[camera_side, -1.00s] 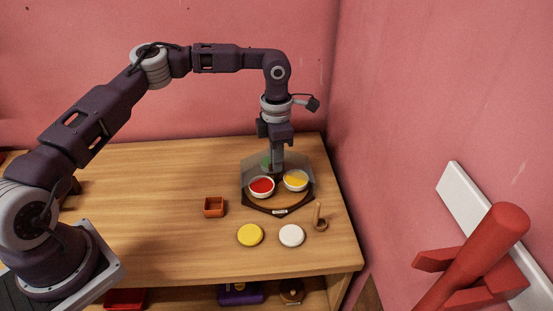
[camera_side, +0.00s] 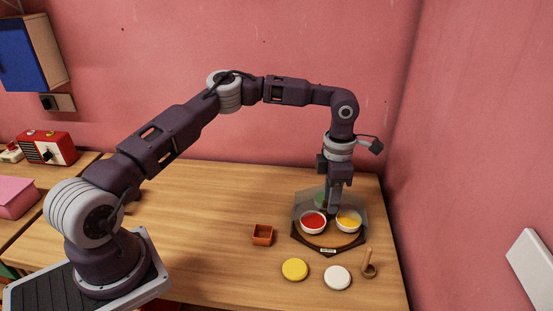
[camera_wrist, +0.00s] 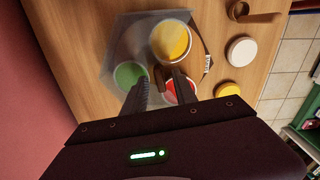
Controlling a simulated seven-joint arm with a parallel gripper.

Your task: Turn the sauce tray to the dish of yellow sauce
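The sauce tray (camera_side: 325,248) is a dark board with a brown round plate inside a see-through grey guard. On it stand white dishes of red sauce (camera_side: 313,222) and yellow sauce (camera_side: 348,220), in front, and a green dish (camera_side: 320,199), partly hidden behind my gripper. The wrist view shows the yellow sauce (camera_wrist: 171,40), green (camera_wrist: 129,74) and red (camera_wrist: 181,90) around the fingers. My gripper (camera_side: 333,209) points down at the tray's middle, among the dishes. In the wrist view its fingers (camera_wrist: 160,76) stand apart; whether they touch anything between them is unclear.
A small orange box (camera_side: 262,235) stands left of the tray. A yellow disc (camera_side: 295,269), a white disc (camera_side: 337,277) and a wooden dipper-like piece (camera_side: 369,264) lie in front. The pink wall is close behind and right.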

